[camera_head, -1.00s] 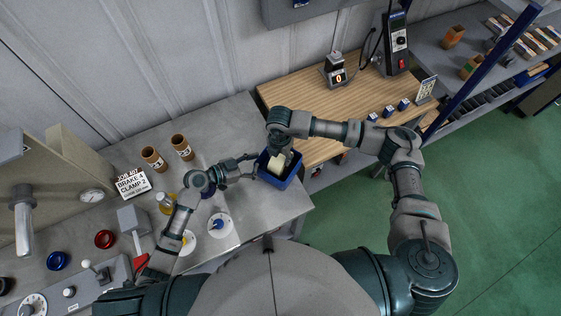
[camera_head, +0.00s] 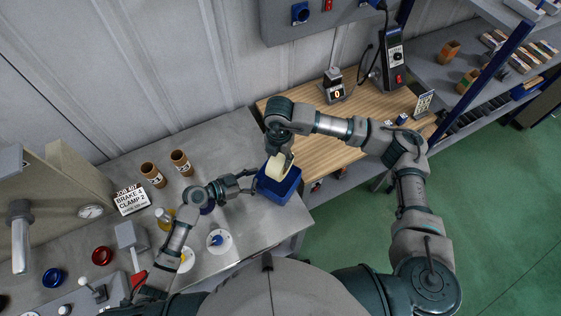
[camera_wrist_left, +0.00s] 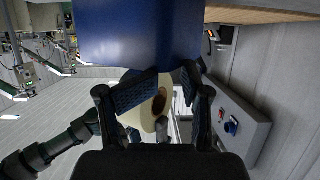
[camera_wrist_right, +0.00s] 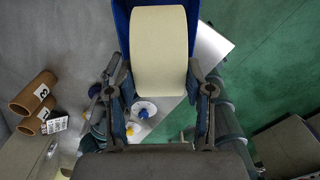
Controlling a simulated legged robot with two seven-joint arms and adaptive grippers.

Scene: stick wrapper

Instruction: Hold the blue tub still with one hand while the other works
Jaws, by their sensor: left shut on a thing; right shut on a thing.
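The blue tub (camera_head: 284,186) stands at the right end of the grey metal table. My left gripper (camera_head: 252,181) is shut on its left side; in the left wrist view the tub's blue wall (camera_wrist_left: 140,35) fills the top, at the fingers. A cream roll (camera_head: 279,166) sticks up above the tub's rim, its lower end hidden by the tub wall. My right gripper (camera_head: 287,153) is above the tub, shut on this roll. In the right wrist view the roll (camera_wrist_right: 160,50) lies between the two fingers, with the blue tub around it.
Two brown tubes (camera_head: 153,174) stand at the table's back, near a white job sign (camera_head: 131,199). White discs (camera_head: 219,241) lie left of the tub. A wooden bench (camera_head: 330,160) adjoins on the right, with a counter (camera_head: 335,92) reading 0.

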